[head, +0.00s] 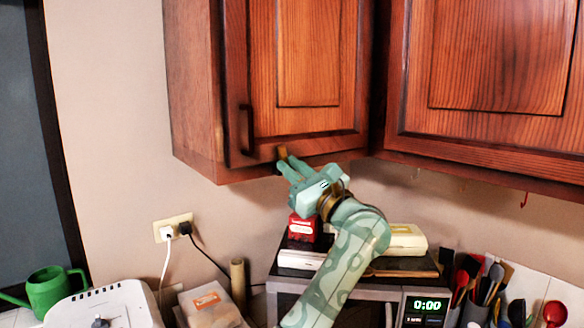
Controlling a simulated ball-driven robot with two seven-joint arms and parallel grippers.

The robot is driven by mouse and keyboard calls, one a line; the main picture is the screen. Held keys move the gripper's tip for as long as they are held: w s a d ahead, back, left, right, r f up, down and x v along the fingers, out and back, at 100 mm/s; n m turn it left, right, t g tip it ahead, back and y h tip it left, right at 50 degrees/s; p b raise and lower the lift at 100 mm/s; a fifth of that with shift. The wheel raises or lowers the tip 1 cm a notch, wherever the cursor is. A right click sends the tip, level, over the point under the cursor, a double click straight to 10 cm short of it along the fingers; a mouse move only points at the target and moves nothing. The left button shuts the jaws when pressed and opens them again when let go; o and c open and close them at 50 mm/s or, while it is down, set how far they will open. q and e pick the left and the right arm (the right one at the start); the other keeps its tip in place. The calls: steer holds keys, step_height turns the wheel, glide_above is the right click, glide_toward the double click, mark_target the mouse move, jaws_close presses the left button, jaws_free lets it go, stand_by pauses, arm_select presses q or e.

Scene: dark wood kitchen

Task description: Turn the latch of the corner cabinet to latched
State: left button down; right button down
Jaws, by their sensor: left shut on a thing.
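The corner cabinet (308,50) hangs at the upper middle, with a reddish wood door that looks closed. A dark vertical handle (246,130) sits at the door's lower left. The latch (282,153) is a small yellow-brown piece at the door's bottom edge, right of the handle. My left gripper (286,163) reaches up from below and is shut on the latch. Its fingers partly cover the latch, so its exact angle is hard to tell. My right gripper is not in view.
A second wall cabinet (490,70) adjoins on the right. Below stand a microwave (424,306) with a red box (303,228) on top and several utensils (480,280) to its right. A green watering can (50,290) is at the lower left. The wall left of the cabinet is clear.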

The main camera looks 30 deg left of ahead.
arm_select(q)
steer(key=shift+w+m+t+p, duration=0.1)
steer(key=shift+m+t+p, duration=0.7)
steer(key=shift+m, duration=1.1)
steer(key=shift+m+t+h, duration=0.3)
steer(key=c, duration=1.4)
jaws_free()
steer(key=shift+d, duration=0.1)
